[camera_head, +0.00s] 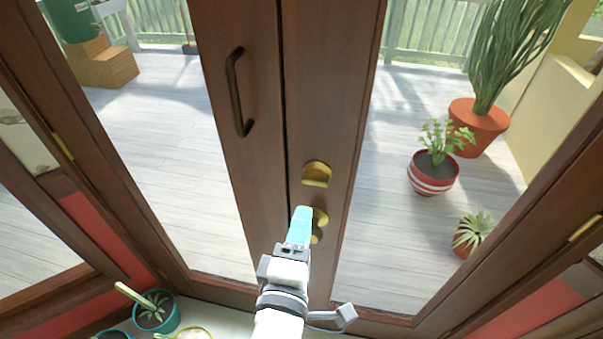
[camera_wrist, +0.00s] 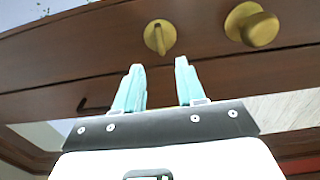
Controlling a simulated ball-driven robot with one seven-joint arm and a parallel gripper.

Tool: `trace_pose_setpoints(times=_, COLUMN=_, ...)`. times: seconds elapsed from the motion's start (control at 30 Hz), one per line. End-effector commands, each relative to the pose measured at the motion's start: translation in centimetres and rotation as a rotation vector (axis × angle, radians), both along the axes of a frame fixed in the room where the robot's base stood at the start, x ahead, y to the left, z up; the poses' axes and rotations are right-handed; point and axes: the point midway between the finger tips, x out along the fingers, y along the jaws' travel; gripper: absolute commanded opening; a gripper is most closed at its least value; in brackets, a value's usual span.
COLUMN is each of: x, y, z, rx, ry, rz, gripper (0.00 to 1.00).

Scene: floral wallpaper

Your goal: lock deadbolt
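The deadbolt's brass thumb turn (camera_head: 317,173) is on the right door leaf, beside the seam. In the wrist view the thumb turn (camera_wrist: 160,37) shows a round plate with a narrow tab running roughly up and down the picture. My gripper (camera_head: 301,210) has light turquoise fingers and is in front of the door, below the thumb turn. In the wrist view my gripper (camera_wrist: 159,65) is open and empty. The thumb turn is beyond the gap between the fingertips, apart from them. A round brass knob (camera_wrist: 260,28) is to the right there; the fingers partly hide it in the head view.
A dark pull handle (camera_head: 234,95) is on the left door leaf (camera_head: 250,160). Potted plants stand behind the glass, including a red striped pot (camera_head: 432,177). A small teal pot (camera_head: 157,314) stands at the lower left on my side. Space around the thumb turn is clear.

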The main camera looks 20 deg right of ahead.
Motion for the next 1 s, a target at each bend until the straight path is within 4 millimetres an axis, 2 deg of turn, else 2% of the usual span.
trace_pose_setpoints(times=0.5, x=6.8, y=-5.2, z=0.1, rx=0.005, ry=0.000, rz=-0.006, gripper=0.39)
trace_pose_setpoints(times=0.7, x=8.0, y=-6.0, z=0.0, rx=0.005, ry=0.001, rz=-0.004, gripper=0.39)
trace_pose_setpoints(times=1.0, x=8.2, y=-6.2, z=-0.1, rx=0.006, ry=0.001, rz=-0.004, gripper=0.39)
